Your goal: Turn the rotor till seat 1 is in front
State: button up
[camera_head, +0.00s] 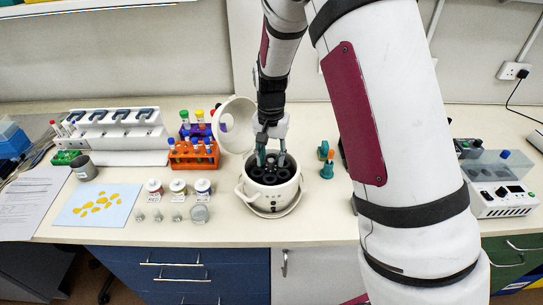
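A small white centrifuge (248,190) stands on the bench in the middle of the head view, with its round lid (235,125) tilted up behind it on the left. Its black rotor (268,180) with several dark round seats shows inside the bowl. Seat numbers are too small to read, so I cannot tell which seat is in front. My gripper (271,163) points down over the back part of the rotor. Its two fingers are spread apart with a gap between them. Whether the fingertips touch the rotor is not clear, and the gripper hides the rotor's far side.
Orange and purple tube racks (195,155) stand left of the lid. Small labelled jars (203,187) and a blue mat (97,204) lie farther left. Small teal items (327,165) stand just right of the centrifuge. My arm covers much of the right side.

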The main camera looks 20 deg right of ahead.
grip_shut()
jog(key=shift+n, duration=0.3)
jog(key=n, duration=0.6)
jog(key=shift+n+b, duration=0.3)
jog(key=shift+b, duration=0.1)
jog(key=n, duration=0.6)
jog(key=shift+n, duration=0.3)
dwell(0.3)
